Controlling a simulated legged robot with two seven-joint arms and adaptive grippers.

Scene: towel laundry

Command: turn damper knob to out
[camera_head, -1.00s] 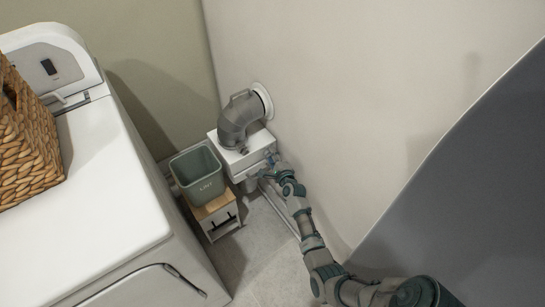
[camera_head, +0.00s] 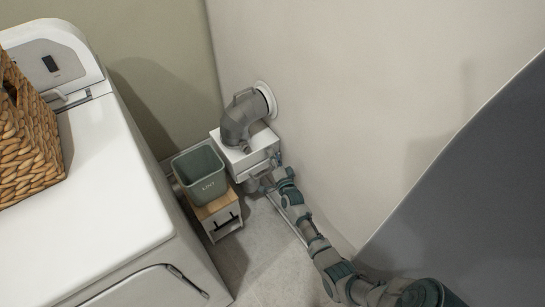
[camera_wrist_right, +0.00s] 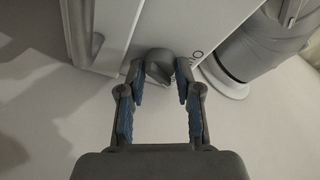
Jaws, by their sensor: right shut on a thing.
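The white damper box (camera_head: 262,141) stands against the wall under a grey elbow duct (camera_head: 235,124). In the right wrist view the grey damper knob (camera_wrist_right: 159,66) sits on the edge of the white box (camera_wrist_right: 190,25), next to small dark markings. My right gripper (camera_wrist_right: 158,72) is shut on the knob, one blue-padded finger on each side. In the head view my right gripper (camera_head: 272,169) is at the right side of the box, and the knob is hidden there. The knob's exact setting cannot be read. My left gripper is not in view.
A grey-green LINT bin (camera_head: 203,184) sits on a small wooden-topped stand (camera_head: 219,205) left of the box. A white washer or dryer (camera_head: 110,190) with a wicker basket (camera_head: 28,140) fills the left. The pale wall (camera_head: 370,90) is close to my right arm.

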